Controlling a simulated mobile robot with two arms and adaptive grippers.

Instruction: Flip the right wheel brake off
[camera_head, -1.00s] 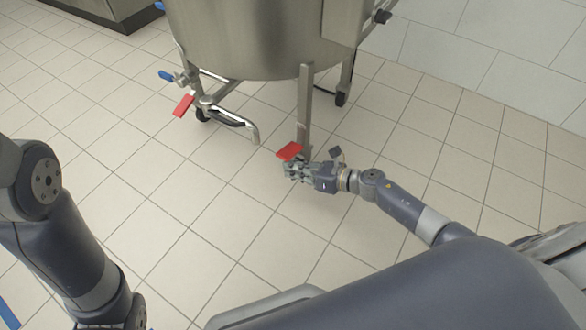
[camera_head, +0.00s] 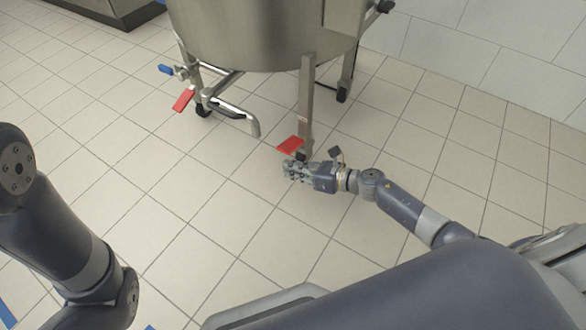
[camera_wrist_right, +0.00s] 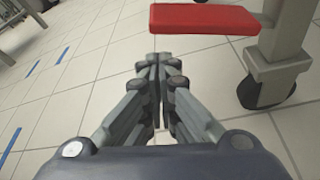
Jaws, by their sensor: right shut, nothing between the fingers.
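The right wheel brake is a red pedal (camera_head: 291,145) at the foot of the tank's right front leg. In the right wrist view the red pedal (camera_wrist_right: 203,19) sits at the top, beside the metal leg and its black caster wheel (camera_wrist_right: 266,91). My right gripper (camera_head: 290,169) is just below the pedal in the head view. In the right wrist view my right gripper (camera_wrist_right: 159,68) is shut and empty, its fingertips below the pedal's left part. I cannot tell whether they touch it. My left gripper is out of view; only the left arm shows.
The steel tank (camera_head: 258,35) stands on legs above the tiled floor. A second red pedal (camera_head: 183,100) is at its left leg, near a bent outlet pipe (camera_head: 240,118) and a blue-handled valve (camera_head: 166,70). The floor in front (camera_head: 225,215) is clear.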

